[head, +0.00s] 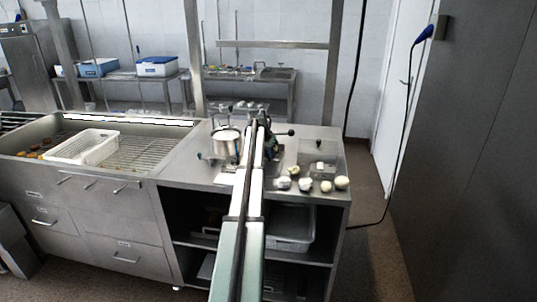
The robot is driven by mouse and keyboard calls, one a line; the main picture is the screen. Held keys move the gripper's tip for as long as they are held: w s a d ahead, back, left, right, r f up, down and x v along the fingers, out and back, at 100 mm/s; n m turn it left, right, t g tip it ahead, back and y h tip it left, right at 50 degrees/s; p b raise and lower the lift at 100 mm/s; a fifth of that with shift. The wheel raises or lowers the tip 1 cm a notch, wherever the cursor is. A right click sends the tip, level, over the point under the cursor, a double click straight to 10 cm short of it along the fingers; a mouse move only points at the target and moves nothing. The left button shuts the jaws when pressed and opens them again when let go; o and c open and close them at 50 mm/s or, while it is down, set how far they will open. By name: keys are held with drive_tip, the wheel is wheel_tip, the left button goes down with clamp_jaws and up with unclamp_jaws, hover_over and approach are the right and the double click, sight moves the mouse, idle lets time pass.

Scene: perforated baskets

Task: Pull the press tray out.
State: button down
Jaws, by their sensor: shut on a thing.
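The press (271,158) stands on the steel counter (320,147), mostly behind my long arm. A dark lever with a knob sticks out to its right. My gripper (262,119) is at the far end of the arm, right at the press. It is shut on what seems to be part of the press tray. The tray itself is hidden behind the arm, so I cannot tell how far in or out it sits.
A pot-like metal vessel (226,143) stands close left of my arm. Several pale round pieces (324,186) lie on the counter's front right. A white perforated basket (85,147) sits in the sink at left. A clear bin (291,230) is on the shelf below.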

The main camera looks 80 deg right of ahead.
drive_tip(key=a, duration=0.9)
drive_tip(key=shift+a, duration=0.25)
drive_tip(key=c, duration=1)
unclamp_jaws()
drive_tip(key=v, duration=1.3)
drive_tip(key=shift+w+a+r, duration=0.15)
drive_tip(key=shift+a+r, duration=0.05)
drive_tip(key=shift+r, duration=0.15)
